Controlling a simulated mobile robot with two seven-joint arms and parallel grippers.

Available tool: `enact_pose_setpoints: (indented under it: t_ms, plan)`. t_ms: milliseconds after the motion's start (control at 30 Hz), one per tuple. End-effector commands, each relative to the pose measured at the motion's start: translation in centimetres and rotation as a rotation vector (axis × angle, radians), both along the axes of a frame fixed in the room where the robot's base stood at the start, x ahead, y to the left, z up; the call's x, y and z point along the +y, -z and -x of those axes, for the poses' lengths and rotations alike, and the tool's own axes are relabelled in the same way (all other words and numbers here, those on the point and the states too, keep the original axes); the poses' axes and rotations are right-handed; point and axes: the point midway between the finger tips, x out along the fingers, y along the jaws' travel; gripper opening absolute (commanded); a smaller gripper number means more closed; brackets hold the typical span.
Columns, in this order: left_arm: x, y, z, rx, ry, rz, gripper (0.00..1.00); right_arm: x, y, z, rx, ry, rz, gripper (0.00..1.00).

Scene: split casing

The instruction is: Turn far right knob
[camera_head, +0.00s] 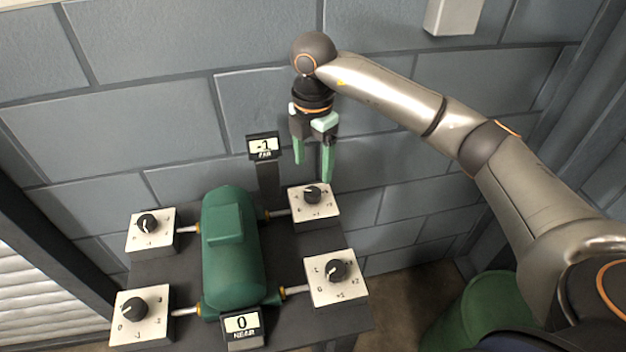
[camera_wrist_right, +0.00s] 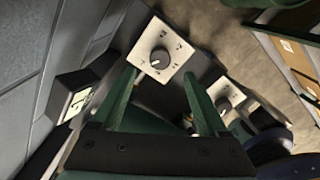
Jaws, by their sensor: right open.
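The far right knob (camera_head: 313,194) is a black dial on a white square plate at the back right of the green casing (camera_head: 232,245). It also shows in the right wrist view (camera_wrist_right: 159,58), ahead of the fingertips. My right gripper (camera_head: 313,172) is open and empty, pointing down above the far right knob and apart from it. Its two green fingers also show in the right wrist view (camera_wrist_right: 160,90), one on each side below the knob's plate. My left gripper is not in view.
Other knobs are near right (camera_head: 336,269), far left (camera_head: 147,222) and near left (camera_head: 133,308). The FAR display (camera_head: 263,146) reads -1 and stands close left of my right gripper. The NEAR display (camera_head: 242,326) reads 0. A block wall is behind; a green barrel (camera_head: 478,312) stands at right.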

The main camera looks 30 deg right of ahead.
Motion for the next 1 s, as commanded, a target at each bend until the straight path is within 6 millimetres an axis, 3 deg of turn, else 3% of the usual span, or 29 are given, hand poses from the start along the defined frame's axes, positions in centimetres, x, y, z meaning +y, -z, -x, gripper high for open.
enact_pose_setpoints:
  t_ms: [100,300,1000]
  plan:
    - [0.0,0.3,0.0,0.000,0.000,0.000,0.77,0.0,-2.4,-0.1,-0.003,-0.001,0.000,0.77]
    - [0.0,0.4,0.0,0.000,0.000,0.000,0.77,0.0,-4.7,0.0,0.000,0.001,0.000,0.77]
    - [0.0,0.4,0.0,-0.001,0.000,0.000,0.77,0.0,-5.2,0.0,0.001,0.000,0.000,0.77]
